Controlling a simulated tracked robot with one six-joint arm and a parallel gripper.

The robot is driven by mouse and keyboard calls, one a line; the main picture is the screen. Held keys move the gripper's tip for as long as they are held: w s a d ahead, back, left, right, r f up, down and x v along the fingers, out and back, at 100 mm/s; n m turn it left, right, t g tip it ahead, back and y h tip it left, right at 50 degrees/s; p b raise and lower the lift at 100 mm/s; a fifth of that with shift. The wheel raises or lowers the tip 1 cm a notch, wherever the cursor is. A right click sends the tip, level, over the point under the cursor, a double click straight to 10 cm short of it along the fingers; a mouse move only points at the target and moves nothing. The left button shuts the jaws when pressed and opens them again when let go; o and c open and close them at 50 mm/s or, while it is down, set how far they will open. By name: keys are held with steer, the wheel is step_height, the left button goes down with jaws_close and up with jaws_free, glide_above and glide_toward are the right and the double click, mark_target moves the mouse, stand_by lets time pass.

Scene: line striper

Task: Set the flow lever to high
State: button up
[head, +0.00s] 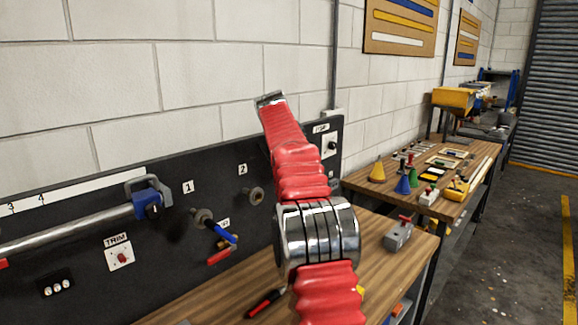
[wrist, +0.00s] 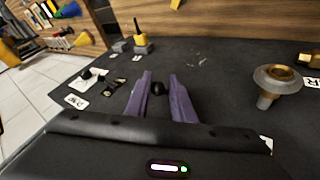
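No lever with a clearly readable flow label shows. In the head view a blue-handled lever (head: 222,233) sticks out of the black panel (head: 85,215), beside a small, mostly hidden label. My red arm crosses the middle of that view, and my gripper cannot be made out there. In the wrist view my gripper (wrist: 160,75) has its two purple fingers apart. A small dark knob (wrist: 157,88) shows in the gap between them; I cannot tell whether they touch it. No high marking is readable.
The panel also holds a TRIM dial (head: 121,257), a round stud (head: 255,196) and a long metal bar (head: 70,231). A wooden bench (head: 195,300) runs below it. Another bench at right carries cones (head: 377,171) and small parts. The floor at far right is clear.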

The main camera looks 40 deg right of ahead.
steer(key=o, duration=0.5)
steer(key=shift+w+a+r, duration=0.2)
steer(key=shift+o, duration=0.2)
steer(key=shift+f, duration=0.1)
steer(key=v, duration=1.3)
steer(key=shift+s+r, duration=0.25)
steer(key=shift+a, duration=0.2)
